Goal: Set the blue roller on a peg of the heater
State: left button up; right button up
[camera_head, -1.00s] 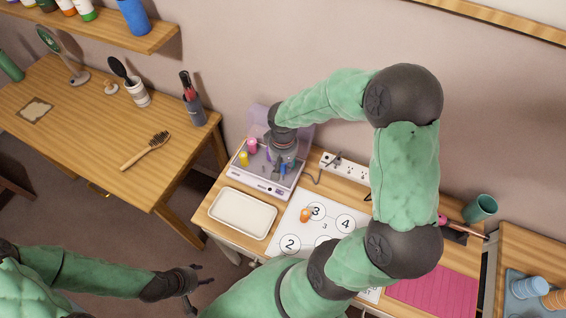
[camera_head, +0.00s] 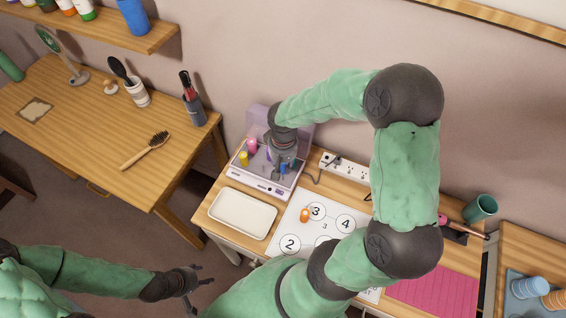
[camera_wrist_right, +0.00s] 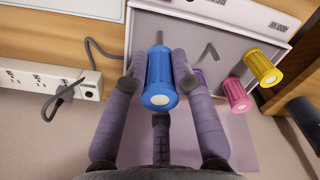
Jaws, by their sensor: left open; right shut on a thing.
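The blue roller (camera_wrist_right: 159,82) is between the fingers of my right gripper (camera_wrist_right: 158,70), which is shut on it. In the head view the right gripper (camera_head: 282,160) is over the heater (camera_head: 258,184), and only a bit of the blue roller (camera_head: 283,169) shows. The heater also shows in the wrist view (camera_wrist_right: 210,22). A pink roller (camera_wrist_right: 235,94) and a yellow roller (camera_wrist_right: 263,68) stand on the heater to the right of the blue one. A purple piece shows partly behind my finger. Whether the blue roller is seated on a peg is hidden. My left gripper (camera_head: 188,288) is open and empty, low at left.
An empty white tray (camera_head: 243,214) lies in front of the heater. The wall is close behind.

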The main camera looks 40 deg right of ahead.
aim_at(283, 174)
jog(key=shift+f+b, duration=2.45)
jog(key=shift+f, duration=0.5)
jog(key=o, duration=1.1)
jog(key=shift+c, duration=0.2)
jog(key=shift+r, duration=0.15)
notch_tip(283, 174, up, 12)
